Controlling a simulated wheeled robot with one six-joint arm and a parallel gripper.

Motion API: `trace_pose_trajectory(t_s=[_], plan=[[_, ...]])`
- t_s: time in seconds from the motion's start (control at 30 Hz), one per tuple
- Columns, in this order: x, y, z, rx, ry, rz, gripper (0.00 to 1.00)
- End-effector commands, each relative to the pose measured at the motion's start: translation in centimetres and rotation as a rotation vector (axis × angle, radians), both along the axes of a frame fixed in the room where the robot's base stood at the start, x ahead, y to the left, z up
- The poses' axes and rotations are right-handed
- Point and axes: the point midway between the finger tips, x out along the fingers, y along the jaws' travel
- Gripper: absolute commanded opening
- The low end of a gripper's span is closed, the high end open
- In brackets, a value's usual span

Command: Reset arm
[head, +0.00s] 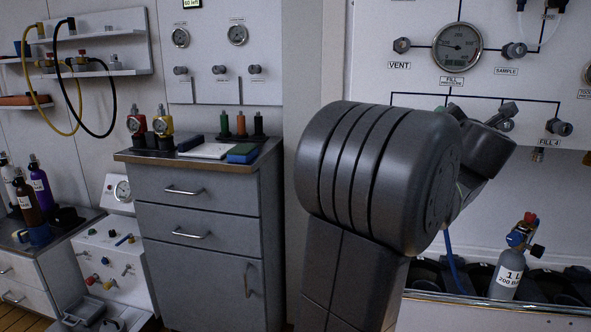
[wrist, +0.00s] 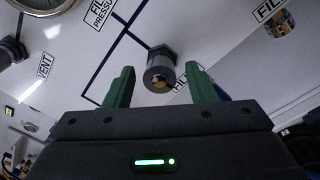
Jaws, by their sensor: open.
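My gripper (wrist: 162,82) is open in the wrist view, its two green fingers spread apart in front of the fill panel (wrist: 215,40). A dark knob with a brass-coloured centre (wrist: 161,69) shows between the fingers. The fingers look clear of it, but the depth is hard to judge. In the head view my dark grey arm stands bent in front of the panel (head: 400,20) and hides most of my gripper and part of the lower panel row.
The panel carries a fill pressure gauge (head: 457,46), a vent knob (head: 401,45), a sample knob (head: 514,51) and the FILL 4 knob (head: 560,127). A grey 1 L cylinder (head: 508,275) stands below at right. A drawer cabinet (head: 200,240) stands left of my arm.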

Motion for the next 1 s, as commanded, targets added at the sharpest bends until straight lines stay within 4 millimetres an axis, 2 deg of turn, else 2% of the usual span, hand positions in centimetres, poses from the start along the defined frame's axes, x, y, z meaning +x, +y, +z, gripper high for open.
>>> trace_pose_trajectory(t_s=[0.7, 1.0], plan=[[0.04, 0.09, 0.25, 0.885, -0.211, 0.000, 0.51], [0.03, 0.12, -0.01, 1.069, -0.256, 0.001, 0.51]])
